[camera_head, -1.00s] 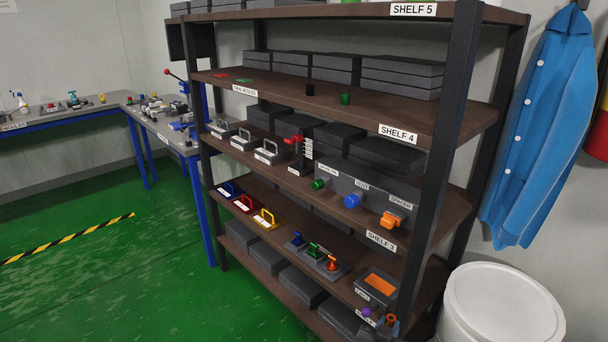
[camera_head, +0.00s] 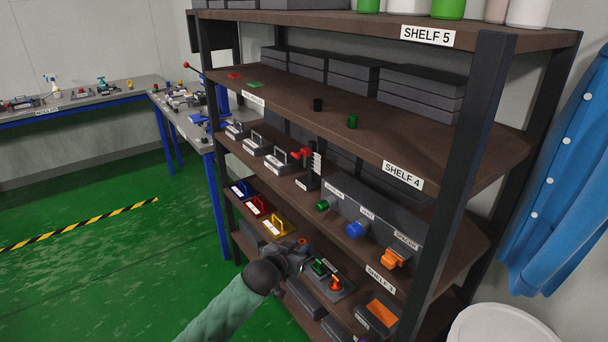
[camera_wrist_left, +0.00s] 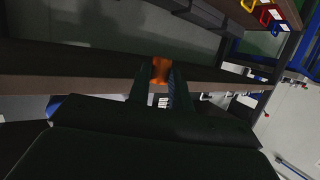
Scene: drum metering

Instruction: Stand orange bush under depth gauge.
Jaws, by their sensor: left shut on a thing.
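My left gripper (camera_head: 296,258) is in front of the lower shelf in the head view, shut on a small orange bush (camera_head: 302,242). In the left wrist view the orange bush (camera_wrist_left: 160,70) shows between the two fingers (camera_wrist_left: 158,88). What looks like the depth gauge (camera_head: 314,165), a dark stand with a red part and a white scale, stands on the shelf above, up and slightly right of the gripper. The gripper is apart from it. The foot of the gauge is partly hard to make out. My right gripper is not in view.
Grey handled blocks (camera_head: 277,160) stand left of the gauge, and a grey box (camera_head: 372,215) with green, blue and orange knobs stands right of it. Shelf 4's board (camera_head: 340,115) is above. Yellow, red and blue handled trays (camera_head: 280,226) sit beside my gripper.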

